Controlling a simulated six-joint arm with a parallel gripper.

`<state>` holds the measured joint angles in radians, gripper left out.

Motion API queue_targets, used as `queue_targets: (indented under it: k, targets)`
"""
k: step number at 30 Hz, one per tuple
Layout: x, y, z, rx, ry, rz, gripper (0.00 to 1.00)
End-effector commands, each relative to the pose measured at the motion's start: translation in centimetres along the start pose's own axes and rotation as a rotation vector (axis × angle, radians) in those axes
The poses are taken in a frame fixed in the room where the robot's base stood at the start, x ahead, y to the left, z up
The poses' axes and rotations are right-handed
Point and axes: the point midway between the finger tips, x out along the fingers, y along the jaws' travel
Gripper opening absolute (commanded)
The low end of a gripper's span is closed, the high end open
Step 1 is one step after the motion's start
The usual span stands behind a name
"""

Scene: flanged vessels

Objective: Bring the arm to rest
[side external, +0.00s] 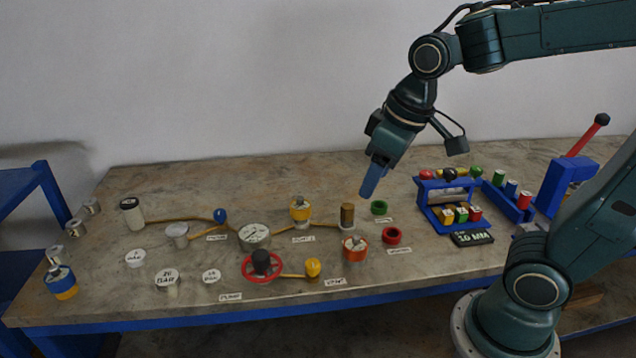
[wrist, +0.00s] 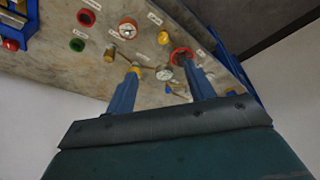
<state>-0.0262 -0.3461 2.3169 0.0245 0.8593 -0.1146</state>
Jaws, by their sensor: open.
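My gripper (side external: 372,184) hangs in the air above the back middle of the table, with its blue fingers pointing down. In the wrist view my gripper (wrist: 164,72) shows two blue fingers spread apart with nothing held between them. The arm reaches in from the right and is clear of the table. The grey worktable (side external: 150,290) with blue edging lies below. A green ring (side external: 379,207) and a brown cylinder (side external: 347,215) stand nearest under the fingers, apart from them.
A blue rack (side external: 450,203) with coloured blocks and a red-handled lever (side external: 588,138) stand at the right. A red handwheel (side external: 262,266), an orange-red flanged vessel (side external: 355,249), a red ring (side external: 391,236) and a yellow vessel (side external: 300,209) occupy the middle.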

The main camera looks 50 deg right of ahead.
Motion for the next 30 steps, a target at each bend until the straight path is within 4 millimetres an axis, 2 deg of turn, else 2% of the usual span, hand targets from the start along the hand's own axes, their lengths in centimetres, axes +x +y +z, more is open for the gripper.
queue_targets:
  k: [7, 15, 21, 30]
  targets:
    - [-2.6, -0.2, 3.5, 0.057, 0.089, 0.004, 0.54]
    - [-3.8, -0.6, 6.7, 0.106, 0.159, 0.003, 0.54]
    - [-4.0, -0.7, 7.6, 0.121, 0.18, 0.003, 0.54]
    - [-4.0, -0.7, 7.6, 0.122, 0.18, 0.003, 0.54]
